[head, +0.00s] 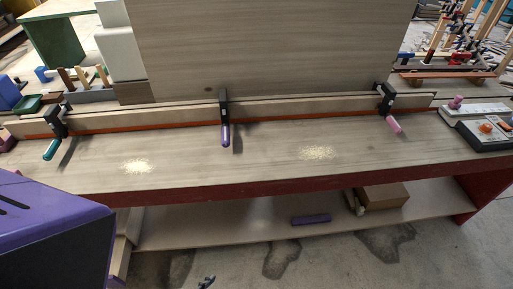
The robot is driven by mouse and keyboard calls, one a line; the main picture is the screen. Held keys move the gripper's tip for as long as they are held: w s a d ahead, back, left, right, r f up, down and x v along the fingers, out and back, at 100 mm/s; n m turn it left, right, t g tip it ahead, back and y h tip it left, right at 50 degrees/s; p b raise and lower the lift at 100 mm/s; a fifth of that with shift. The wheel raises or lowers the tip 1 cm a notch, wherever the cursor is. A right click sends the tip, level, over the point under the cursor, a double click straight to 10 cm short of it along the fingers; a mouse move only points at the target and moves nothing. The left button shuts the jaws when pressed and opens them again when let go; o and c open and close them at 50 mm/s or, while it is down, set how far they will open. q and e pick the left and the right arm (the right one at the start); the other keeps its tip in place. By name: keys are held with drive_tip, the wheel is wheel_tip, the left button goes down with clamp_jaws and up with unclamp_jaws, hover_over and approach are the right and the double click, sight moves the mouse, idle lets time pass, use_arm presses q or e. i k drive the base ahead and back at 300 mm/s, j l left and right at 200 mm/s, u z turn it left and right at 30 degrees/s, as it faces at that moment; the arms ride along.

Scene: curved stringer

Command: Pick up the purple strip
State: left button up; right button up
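The purple strip (311,219) is a short, dark purple bar. It lies flat on the lower shelf (230,228) under the workbench, near the shelf's front edge and right of the middle. Nothing touches it. A small dark grey part, seemingly the tip of my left gripper (207,282), just shows at the bottom edge, well below and left of the strip. Too little of it shows to tell open from shut. My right gripper is not in view.
The bench top (260,160) with its red front edge overhangs the shelf. A cardboard box (384,196) stands right of the strip. A large purple-and-black body (50,225) fills the lower left.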

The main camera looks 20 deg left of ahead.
sight(323, 217)
drive_tip(key=l+u, duration=0.45)
drive_tip(key=l, duration=0.45)
drive_tip(key=k, duration=0.7)
drive_tip(key=l, duration=0.1)
